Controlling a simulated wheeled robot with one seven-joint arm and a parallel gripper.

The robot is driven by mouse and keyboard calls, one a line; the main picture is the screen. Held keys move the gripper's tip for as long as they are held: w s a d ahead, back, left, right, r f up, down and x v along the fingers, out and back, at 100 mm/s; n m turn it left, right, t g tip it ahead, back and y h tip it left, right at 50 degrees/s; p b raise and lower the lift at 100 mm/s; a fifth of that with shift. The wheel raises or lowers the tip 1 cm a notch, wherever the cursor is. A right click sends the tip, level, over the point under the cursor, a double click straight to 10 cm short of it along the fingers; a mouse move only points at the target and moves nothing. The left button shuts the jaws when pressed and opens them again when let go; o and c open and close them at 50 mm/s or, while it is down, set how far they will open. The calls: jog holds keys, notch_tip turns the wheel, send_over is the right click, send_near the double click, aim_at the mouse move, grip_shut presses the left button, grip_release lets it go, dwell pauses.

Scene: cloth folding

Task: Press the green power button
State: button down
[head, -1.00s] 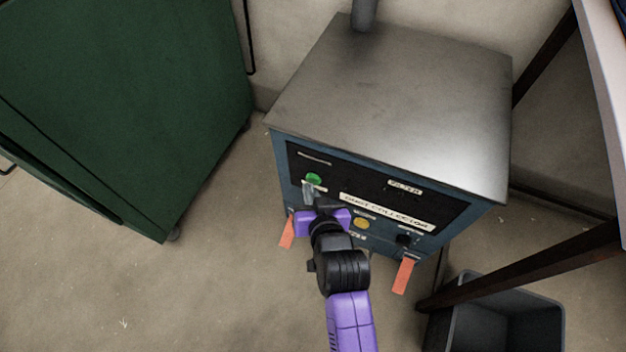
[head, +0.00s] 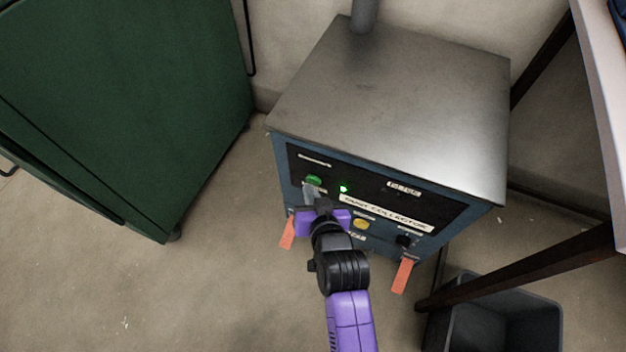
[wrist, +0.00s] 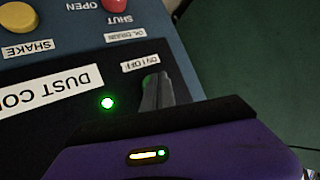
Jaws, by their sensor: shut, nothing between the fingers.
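The green power button (head: 314,180) is at the upper left of the dark front panel of the dust collector (head: 400,110). My gripper (head: 309,188) is shut and empty, with its fingertips at the button's lower edge, seemingly touching it. A small green light (head: 343,188) glows on the panel to the right of the button. In the wrist view the light (wrist: 107,103) glows beside my shut fingers (wrist: 154,90), which lie just below the ON/OFF label (wrist: 140,66). The button itself is hidden there behind my gripper.
Orange tabs (head: 403,276) stick out below. A green cabinet (head: 120,100) stands left, a dark bin (head: 500,315) and table leg (head: 530,265) right. Floor between cabinet and collector is clear.

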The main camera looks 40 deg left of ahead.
jog(key=s+d+p, duration=0.1)
jog(key=s+p, duration=0.3)
jog(key=s, duration=0.2)
jog(key=shift+d, duration=0.25)
dwell(0.3)
dwell(0.4)
